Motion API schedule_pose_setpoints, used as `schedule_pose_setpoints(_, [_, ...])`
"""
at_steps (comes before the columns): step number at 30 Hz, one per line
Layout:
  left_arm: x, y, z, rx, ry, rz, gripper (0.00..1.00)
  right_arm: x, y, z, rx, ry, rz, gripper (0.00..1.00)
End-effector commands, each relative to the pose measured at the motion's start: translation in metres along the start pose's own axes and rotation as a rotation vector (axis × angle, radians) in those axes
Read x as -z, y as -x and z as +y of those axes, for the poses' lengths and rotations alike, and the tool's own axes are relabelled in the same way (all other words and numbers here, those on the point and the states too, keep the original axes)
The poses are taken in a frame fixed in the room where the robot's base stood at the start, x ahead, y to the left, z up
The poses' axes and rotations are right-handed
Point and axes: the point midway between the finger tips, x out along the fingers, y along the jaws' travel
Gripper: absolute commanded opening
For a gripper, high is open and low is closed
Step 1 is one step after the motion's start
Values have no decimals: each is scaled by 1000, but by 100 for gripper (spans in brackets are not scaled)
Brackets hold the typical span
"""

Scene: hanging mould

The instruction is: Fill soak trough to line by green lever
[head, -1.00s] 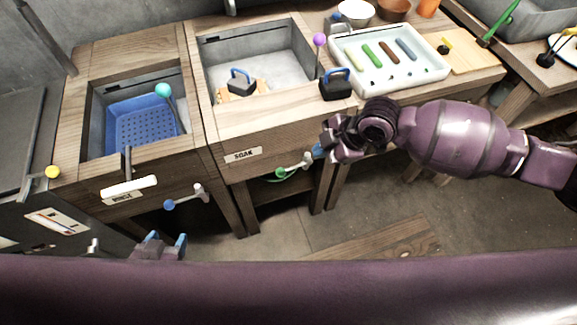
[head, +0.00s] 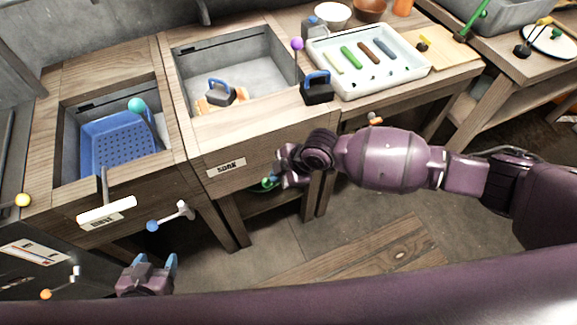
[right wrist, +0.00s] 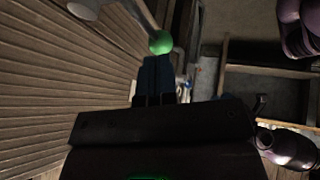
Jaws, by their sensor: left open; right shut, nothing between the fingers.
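The soak trough (head: 203,123) is a grey basin in a wooden stand with a SOAK label on its front. A block with a blue handle (head: 220,92) and tan pieces lie inside. I cannot make out a water level or fill line. The green lever's round knob (head: 267,184) shows below the trough's front, partly hidden by my right gripper (head: 279,181). In the right wrist view the green knob (right wrist: 160,42) is just beyond the tips of my right gripper (right wrist: 157,62), which is shut and empty. Contact is unclear. My left gripper (head: 151,262) is open and empty at the lower left.
The rinse basin with a blue perforated basket (head: 115,145) stands left, a blue-knobbed lever (head: 170,216) below it. A black block with blue handle (head: 317,88) and a white tray (head: 400,75) sit right of the trough. Floor before the stands is clear.

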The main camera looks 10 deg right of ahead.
Motion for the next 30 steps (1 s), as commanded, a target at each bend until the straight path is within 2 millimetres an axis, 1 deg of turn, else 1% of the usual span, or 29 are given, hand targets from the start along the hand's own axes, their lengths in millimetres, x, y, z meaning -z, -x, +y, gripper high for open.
schedule_pose_setpoints(1, [-2,-1,0,-1,-1,-3,60,0,-8,-1,2,-2,1,0])
schedule_pose_setpoints(6, [-5,-2,0,-1,-3,-8,60,0,-18,0,2,-1,-1,0])
schedule_pose_setpoints(20, [-7,0,-1,-1,-7,-12,60,0,-20,0,0,1,-2,0])
schedule_pose_setpoints(26, [0,2,-2,0,-7,-2,60,1,-21,0,-2,14,-37,0])
schedule_pose_setpoints(30, [7,6,-3,3,-5,10,60,2,-24,0,-3,37,-102,0])
